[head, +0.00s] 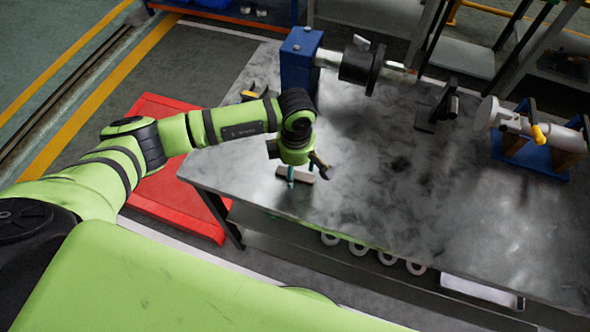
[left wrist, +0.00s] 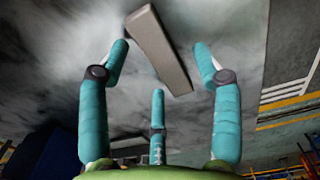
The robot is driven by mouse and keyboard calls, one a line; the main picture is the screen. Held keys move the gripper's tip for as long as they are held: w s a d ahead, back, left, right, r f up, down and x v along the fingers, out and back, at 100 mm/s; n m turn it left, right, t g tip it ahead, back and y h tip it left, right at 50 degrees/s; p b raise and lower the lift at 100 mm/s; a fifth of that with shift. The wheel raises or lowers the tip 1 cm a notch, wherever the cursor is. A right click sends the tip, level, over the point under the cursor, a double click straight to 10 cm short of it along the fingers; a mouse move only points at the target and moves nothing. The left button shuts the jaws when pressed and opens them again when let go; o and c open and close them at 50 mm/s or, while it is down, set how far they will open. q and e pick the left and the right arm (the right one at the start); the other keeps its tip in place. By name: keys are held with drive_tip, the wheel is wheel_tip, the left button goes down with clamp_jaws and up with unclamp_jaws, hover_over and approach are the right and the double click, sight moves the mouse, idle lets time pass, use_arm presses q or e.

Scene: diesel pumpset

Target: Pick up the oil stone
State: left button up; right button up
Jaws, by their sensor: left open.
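The oil stone is a plain grey-brown bar (head: 296,174) lying flat on the metal workbench (head: 420,215), near its front left edge. My left gripper (head: 302,178) is over it, pointing down, with its teal fingers partly hidden by the wrist. In the left wrist view the stone (left wrist: 158,48) lies slantwise between the two outer fingers of the open left gripper (left wrist: 160,68). The third finger is close to the stone's lower end. I see no finger closed on the stone; contact cannot be told. My right gripper is not in view.
A blue vise-like block (head: 299,60) with a shaft stands at the back of the bench. A small dark stand (head: 437,112) and a white cylindrical part on a blue base (head: 530,128) stand to the right. A red platform (head: 165,195) lies left of the bench. The bench's middle is clear.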

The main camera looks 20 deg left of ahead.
use_arm(q)
drive_tip(key=shift+f, duration=0.35)
drive_tip(key=c, duration=1.3)
drive_tip(key=shift+r, duration=0.1)
drive_tip(key=shift+r+b, duration=0.35)
drive_tip(key=shift+r, duration=0.1)
clamp_jaws()
wheel_tip(320, 180, up, 2)
drive_tip(key=shift+w+r+b, duration=0.1)
drive_tip(key=shift+r+b, duration=0.1)
drive_tip(key=shift+b, duration=0.5)
drive_tip(key=s+d+r+b, duration=0.4)
drive_tip(key=d+r, duration=0.3)
drive_tip(key=d, duration=0.3)
drive_tip(key=shift+s+d+r, duration=0.2)
drive_tip(key=shift+s+r, duration=0.15)
drive_tip(key=shift+s, duration=0.5)
